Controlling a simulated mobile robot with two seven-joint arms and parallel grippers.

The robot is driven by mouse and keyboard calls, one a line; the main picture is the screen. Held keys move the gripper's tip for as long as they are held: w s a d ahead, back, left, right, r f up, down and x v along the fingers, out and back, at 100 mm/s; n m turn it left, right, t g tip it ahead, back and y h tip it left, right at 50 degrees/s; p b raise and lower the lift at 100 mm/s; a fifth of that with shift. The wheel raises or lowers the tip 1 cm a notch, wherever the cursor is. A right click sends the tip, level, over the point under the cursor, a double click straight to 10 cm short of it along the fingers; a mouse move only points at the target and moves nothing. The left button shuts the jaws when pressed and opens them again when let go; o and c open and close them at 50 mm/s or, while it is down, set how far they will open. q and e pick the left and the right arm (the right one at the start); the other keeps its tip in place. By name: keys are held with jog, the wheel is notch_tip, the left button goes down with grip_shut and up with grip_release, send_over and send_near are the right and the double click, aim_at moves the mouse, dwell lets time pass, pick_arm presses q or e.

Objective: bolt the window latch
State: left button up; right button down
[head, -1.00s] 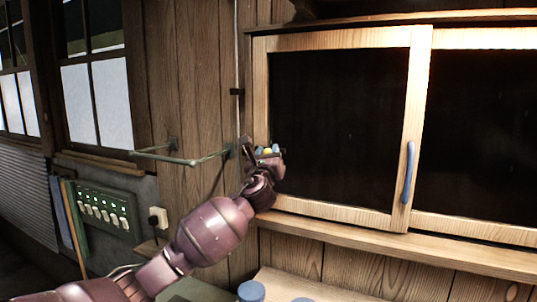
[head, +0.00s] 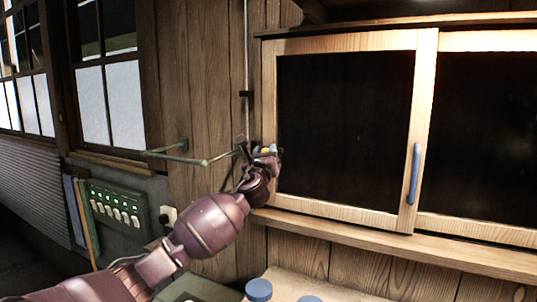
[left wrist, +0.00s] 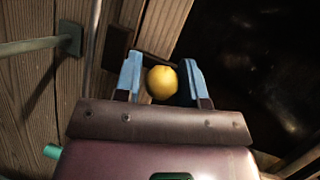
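The window (head: 345,130) has a pale wooden frame with dark panes and a blue upright handle (head: 413,175). At its left edge is a round yellow knob (head: 265,151), which I take as the latch's. It shows larger in the left wrist view (left wrist: 162,82). A dark block (left wrist: 117,46) sits just beyond the left finger. The bolt itself is mostly hidden by my gripper. My right gripper is out of view.
A green rail (head: 180,159) juts from the wall left of my gripper. Below it are a green switch box (head: 115,207) and a white socket (head: 168,215). A wooden sill (head: 400,247) runs under the window. Blue round lids (head: 259,289) stand at the bottom.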

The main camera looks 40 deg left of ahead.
pick_arm(q)
jog(key=shift+o, duration=0.3)
jog(key=shift+s+a, duration=0.1)
jog(key=shift+a, duration=0.1)
jog(key=shift+s+d+f, duration=0.3)
jog(key=shift+s+d, duration=0.05)
jog(key=shift+s, duration=0.05)
jog(key=b+v, duration=0.1)
jog(key=v, duration=0.8)
jog(key=shift+s+d+b, duration=0.2)
jog(key=shift+s+b, duration=0.05)
jog(key=shift+b, duration=0.05)
